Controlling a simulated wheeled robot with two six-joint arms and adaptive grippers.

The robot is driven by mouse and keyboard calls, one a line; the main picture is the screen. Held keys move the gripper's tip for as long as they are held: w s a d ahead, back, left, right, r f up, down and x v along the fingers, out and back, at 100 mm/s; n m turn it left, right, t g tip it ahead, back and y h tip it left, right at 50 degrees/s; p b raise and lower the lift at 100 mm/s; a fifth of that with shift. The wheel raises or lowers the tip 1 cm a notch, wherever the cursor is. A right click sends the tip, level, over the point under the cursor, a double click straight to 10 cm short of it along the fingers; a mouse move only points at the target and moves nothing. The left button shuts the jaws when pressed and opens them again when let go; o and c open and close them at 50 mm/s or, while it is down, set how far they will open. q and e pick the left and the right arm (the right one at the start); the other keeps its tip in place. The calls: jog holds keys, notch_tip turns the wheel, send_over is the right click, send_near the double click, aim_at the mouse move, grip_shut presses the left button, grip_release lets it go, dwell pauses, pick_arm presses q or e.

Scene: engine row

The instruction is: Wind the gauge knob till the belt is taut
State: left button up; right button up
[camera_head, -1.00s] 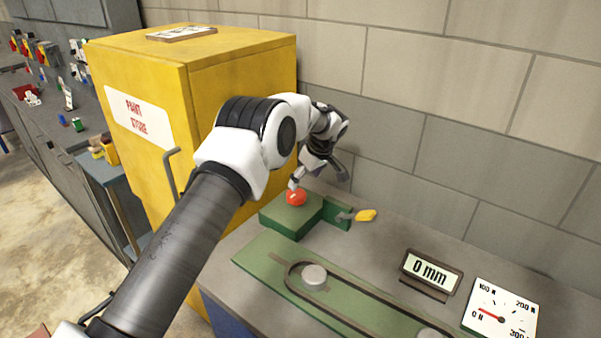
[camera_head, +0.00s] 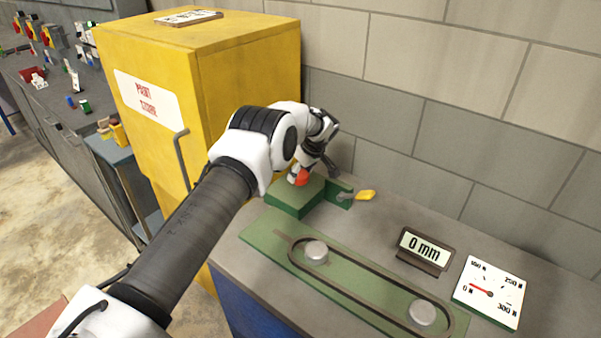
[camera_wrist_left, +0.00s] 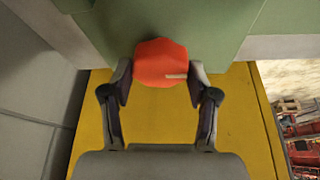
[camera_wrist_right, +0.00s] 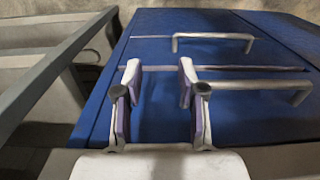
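The red knob (camera_head: 301,179) sits on a green block (camera_head: 292,200) at the back of the bench, beside the yellow cabinet. My left gripper (camera_head: 303,172) is down at it. In the left wrist view the knob (camera_wrist_left: 161,63), with a pale mark, fills the gap between the two fingers, which appear to touch its sides. The dark belt (camera_head: 366,285) loops around two grey pulleys (camera_head: 316,252) on a green plate. The dial (camera_head: 487,292) has its red needle near 0 N. The display (camera_head: 424,249) reads 0 mm. My right gripper (camera_wrist_right: 160,85) is open and empty.
A yellow lever (camera_head: 365,195) sticks out just right of the green block. The yellow cabinet (camera_head: 247,90) stands close on the left, and the block wall (camera_head: 390,110) is behind. In the right wrist view are blue drawers (camera_wrist_right: 240,60) with metal handles.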

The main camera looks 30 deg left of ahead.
pick_arm(q)
jog(key=shift+s+f+m, duration=0.15)
jog(key=shift+f+m, duration=0.1)
jog(key=shift+m, duration=0.05)
